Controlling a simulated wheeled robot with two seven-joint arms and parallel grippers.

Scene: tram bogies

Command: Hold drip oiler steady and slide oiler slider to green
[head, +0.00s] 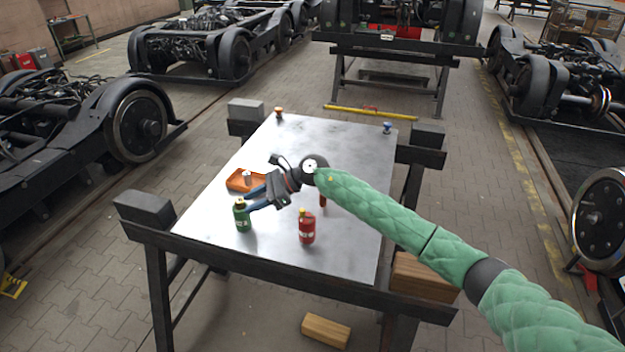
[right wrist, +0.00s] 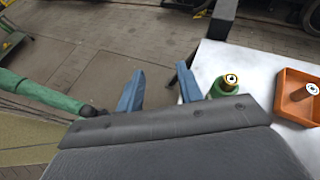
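No drip oiler with a slider or a green mark can be clearly made out. The likeliest things are two small bottles on the metal table: a green bottle (head: 242,217) with a yellowish cap and a red bottle (head: 306,228) with a pale label. My right gripper (head: 249,199) is open and empty over the table, its blue fingers pointing left, close to the green bottle. In the right wrist view, the green bottle (right wrist: 226,87) stands just outside one finger, not between the fingers. My left gripper does not show; only part of a green arm appears at left.
An orange tray (head: 236,187) with a small cylinder (head: 247,177) lies beyond the gripper. An orange-topped item (head: 279,113) and a blue-topped one (head: 387,128) stand at the table's back corners. A red thing (head: 323,201) is partly hidden by my arm. The table's (head: 330,135) back middle is clear.

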